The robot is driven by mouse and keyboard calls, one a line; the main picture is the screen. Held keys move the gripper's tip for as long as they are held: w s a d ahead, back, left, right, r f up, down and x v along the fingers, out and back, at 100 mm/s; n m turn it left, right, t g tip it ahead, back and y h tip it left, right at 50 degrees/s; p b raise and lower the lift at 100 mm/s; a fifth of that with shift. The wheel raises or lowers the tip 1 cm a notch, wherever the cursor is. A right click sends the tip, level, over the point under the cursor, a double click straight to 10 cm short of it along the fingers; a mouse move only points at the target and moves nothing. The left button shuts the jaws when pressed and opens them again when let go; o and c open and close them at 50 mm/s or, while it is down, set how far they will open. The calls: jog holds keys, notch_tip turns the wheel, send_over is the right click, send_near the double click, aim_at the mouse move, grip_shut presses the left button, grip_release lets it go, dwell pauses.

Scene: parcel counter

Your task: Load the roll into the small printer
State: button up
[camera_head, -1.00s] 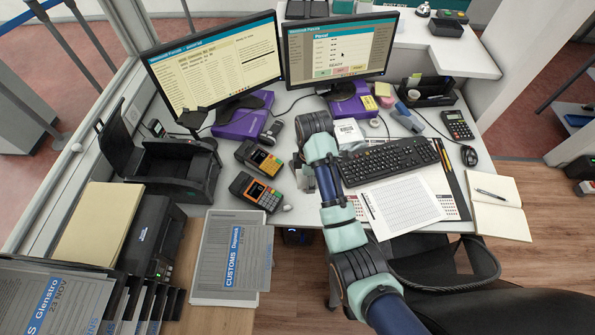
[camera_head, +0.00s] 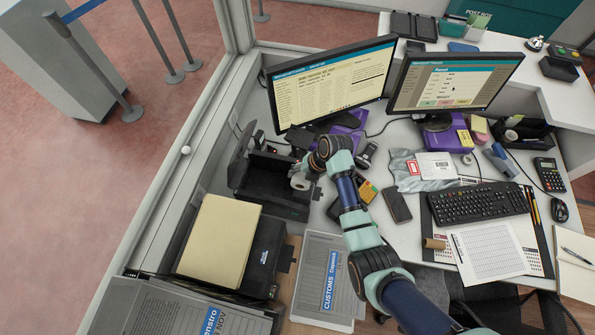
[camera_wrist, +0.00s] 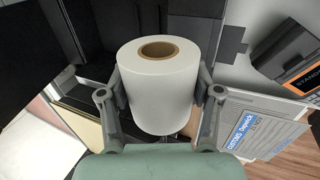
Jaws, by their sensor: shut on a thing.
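A white paper roll (camera_wrist: 160,88) with a brown cardboard core is held upright in the wrist view, core end facing the camera. My gripper (camera_wrist: 160,92) is shut on its sides. In the head view the roll (camera_head: 300,182) shows at the end of my arm, at the right side of the small black printer (camera_head: 262,190). The printer's lid (camera_head: 240,143) stands open. In the wrist view the printer's dark inside (camera_wrist: 98,28) lies behind the roll. I cannot tell whether the roll touches the printer.
Two monitors (camera_head: 335,88) stand behind. A larger black printer (camera_head: 262,258) and a yellow paper stack (camera_head: 218,240) are in front. A keyboard (camera_head: 480,203), a black phone (camera_head: 397,205) and a brown core (camera_head: 434,243) lie to the right.

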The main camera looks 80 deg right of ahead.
jog(key=shift+s+f, duration=0.15)
jog(key=shift+f, duration=0.05)
jog(key=shift+a+f+b, duration=0.1)
jog(key=shift+f+b, duration=0.15)
jog(key=shift+b, duration=0.2)
jog(key=b, duration=0.8)
send_near(276, 188)
jog(key=shift+s+f, duration=0.25)
jog(key=shift+f, duration=0.15)
jog(key=b+x, duration=0.3)
jog(key=x, duration=0.1)
jog(key=shift+w+f+b, duration=0.15)
jog(key=shift+w+b, duration=0.15)
jog(key=shift+w+f+b, duration=0.1)
jog(key=shift+f+b, duration=0.4)
jog(key=shift+b, duration=0.05)
jog(key=o, duration=1.3)
jog(key=shift+w+r, duration=0.1)
jog(key=shift+w, duration=0.2)
jog(key=shift+o, duration=0.2)
